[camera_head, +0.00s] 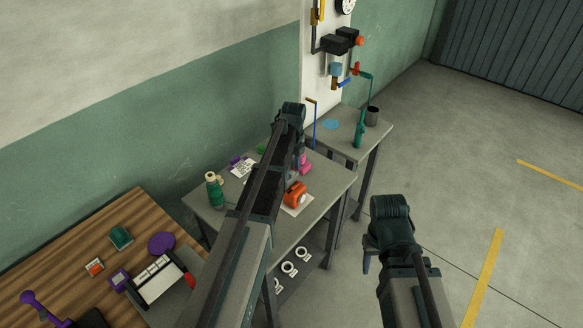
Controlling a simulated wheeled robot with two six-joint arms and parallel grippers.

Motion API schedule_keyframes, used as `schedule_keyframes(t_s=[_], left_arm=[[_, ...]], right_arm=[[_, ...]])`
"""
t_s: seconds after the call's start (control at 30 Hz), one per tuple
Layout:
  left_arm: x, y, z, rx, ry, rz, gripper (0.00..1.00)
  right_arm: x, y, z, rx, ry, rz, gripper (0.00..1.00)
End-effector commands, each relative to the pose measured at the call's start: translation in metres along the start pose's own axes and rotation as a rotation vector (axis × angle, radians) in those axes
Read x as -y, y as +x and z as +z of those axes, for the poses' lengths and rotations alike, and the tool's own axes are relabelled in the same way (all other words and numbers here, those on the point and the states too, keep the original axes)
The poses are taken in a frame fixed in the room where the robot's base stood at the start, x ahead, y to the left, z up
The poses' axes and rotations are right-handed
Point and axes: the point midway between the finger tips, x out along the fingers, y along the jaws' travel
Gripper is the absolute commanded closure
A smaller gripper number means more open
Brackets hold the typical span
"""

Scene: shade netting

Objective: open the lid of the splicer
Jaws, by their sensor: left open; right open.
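I cannot tell for certain which thing is the splicer. An orange device with dark parts (295,195) sits on a white sheet on the middle grey table; whether it has a lid, open or shut, is too small to tell. My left arm crosses in front of this table and hides part of it. My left gripper (300,160) is mostly hidden beside the arm's upper end, beyond the orange device in the picture, and is open. My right gripper (369,256) is open and empty, over the floor to the right of the table. Neither gripper visibly touches the device.
The middle table (320,206) also holds a green bottle (214,190) and a pink item (305,167). A further grey table (375,138) stands behind. Floor at right is clear.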

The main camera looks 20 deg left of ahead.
Motion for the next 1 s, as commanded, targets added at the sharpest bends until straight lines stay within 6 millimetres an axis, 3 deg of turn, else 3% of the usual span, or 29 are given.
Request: schedule_keyframes(t_s=[0.7,1.0], left_arm=[[0.000,-0.107,0.000,-0.001,0.001,0.000,0.40],[0.000,-0.130,-0.001,-0.001,0.001,0.000,0.40]], right_arm=[[-0.010,-0.106,0.006,0.000,0.009,-0.002,0.50],[-0.012,-0.129,0.008,0.000,0.013,-0.003,0.50]])
